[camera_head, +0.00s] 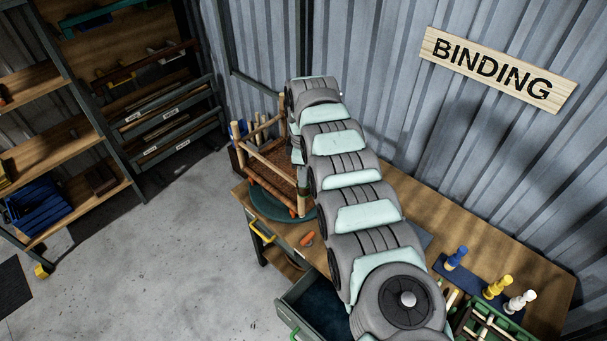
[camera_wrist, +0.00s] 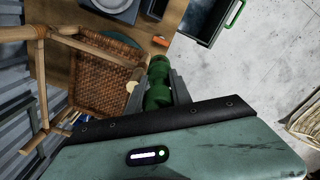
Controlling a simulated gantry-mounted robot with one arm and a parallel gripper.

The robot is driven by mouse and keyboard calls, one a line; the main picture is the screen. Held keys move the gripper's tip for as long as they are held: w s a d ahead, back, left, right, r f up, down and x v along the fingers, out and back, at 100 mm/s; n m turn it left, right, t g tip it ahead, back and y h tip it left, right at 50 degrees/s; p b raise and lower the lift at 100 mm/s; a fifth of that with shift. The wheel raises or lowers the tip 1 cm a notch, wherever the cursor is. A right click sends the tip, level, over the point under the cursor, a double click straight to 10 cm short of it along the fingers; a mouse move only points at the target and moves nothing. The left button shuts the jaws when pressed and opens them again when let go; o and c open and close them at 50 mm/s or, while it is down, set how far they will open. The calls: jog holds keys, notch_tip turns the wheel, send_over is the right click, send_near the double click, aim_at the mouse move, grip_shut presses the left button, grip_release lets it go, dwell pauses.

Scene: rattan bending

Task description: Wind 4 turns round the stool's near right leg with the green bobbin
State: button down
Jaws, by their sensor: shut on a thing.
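My gripper (camera_wrist: 158,92) is shut on the green bobbin (camera_wrist: 158,73) in the wrist view, with one dark finger on each side of it. The stool (camera_wrist: 95,78), with tan poles and a woven brown seat, is just left of the bobbin. A pale round pole end (camera_wrist: 132,87) shows close beside the left finger; whether bobbin and stool touch, I cannot tell. In the head view the stool (camera_head: 270,165) stands on a teal round plate (camera_head: 262,203). Its near right leg (camera_head: 302,203) is partly visible. My arm hides the gripper and bobbin there, and any strand or turns cannot be made out.
Blue (camera_head: 456,257), yellow (camera_head: 497,286) and white (camera_head: 521,301) bobbins stand at the bench's right. An open drawer (camera_head: 312,302) juts from the bench front. A small orange object (camera_head: 307,239) lies on the bench (camera_head: 430,205). Shelves stand at the left.

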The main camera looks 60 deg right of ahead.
notch_tip(320, 180, up, 5)
jog(key=shift+f+p, duration=0.1)
jog(key=shift+p, duration=1.05)
jog(key=shift+r+p, duration=0.3)
jog(key=shift+r, duration=2.15)
